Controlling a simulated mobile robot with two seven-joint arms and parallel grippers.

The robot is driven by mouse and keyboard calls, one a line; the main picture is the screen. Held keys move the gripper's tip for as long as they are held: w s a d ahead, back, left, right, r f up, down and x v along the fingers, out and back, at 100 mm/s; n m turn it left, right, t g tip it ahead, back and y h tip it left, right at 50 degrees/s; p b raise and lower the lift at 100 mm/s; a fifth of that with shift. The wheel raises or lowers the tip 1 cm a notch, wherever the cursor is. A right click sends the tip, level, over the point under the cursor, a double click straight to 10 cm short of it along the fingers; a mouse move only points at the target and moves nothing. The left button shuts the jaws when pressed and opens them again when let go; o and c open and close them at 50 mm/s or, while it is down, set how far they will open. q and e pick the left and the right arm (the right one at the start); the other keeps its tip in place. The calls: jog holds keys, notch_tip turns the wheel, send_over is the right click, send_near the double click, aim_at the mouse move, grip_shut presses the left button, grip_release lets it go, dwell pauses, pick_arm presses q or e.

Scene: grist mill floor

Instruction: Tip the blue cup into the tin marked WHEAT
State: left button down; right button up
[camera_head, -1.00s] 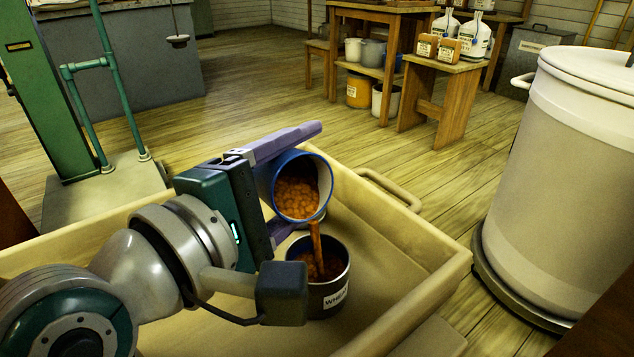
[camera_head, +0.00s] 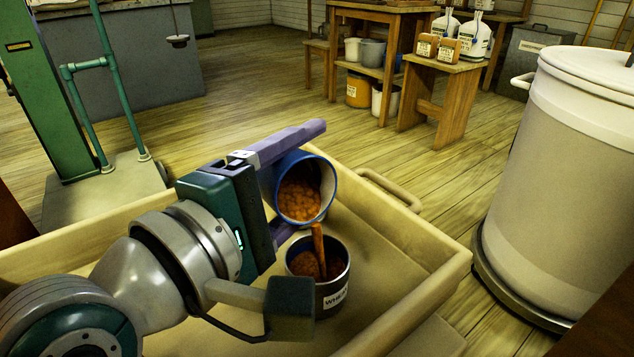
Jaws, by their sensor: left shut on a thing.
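The blue cup (camera_head: 326,207) is tilted, its mouth facing the camera and down to the right, with orange-brown grains inside. A stream of grains runs from its lower lip into the dark tin marked WHEAT (camera_head: 333,297), which stands upright in a wooden tray just below. Brown grains show inside the tin. My left gripper (camera_head: 290,185) is shut on the blue cup, its purple fingers on either side of the cup's wall. The gripper hides part of the cup and lies close beside the tin's left side. My right gripper is not in view.
The wooden tray (camera_head: 424,285) has raised walls and a handle at its far right side. A large lidded pale bin (camera_head: 555,190) stands on the floor to the right. A green-posted scale (camera_head: 50,110) stands at left. Open plank floor lies beyond the tray.

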pick_arm(q)
jog(key=shift+r+m, duration=0.15)
jog(key=shift+m, duration=0.15)
dwell(0.7)
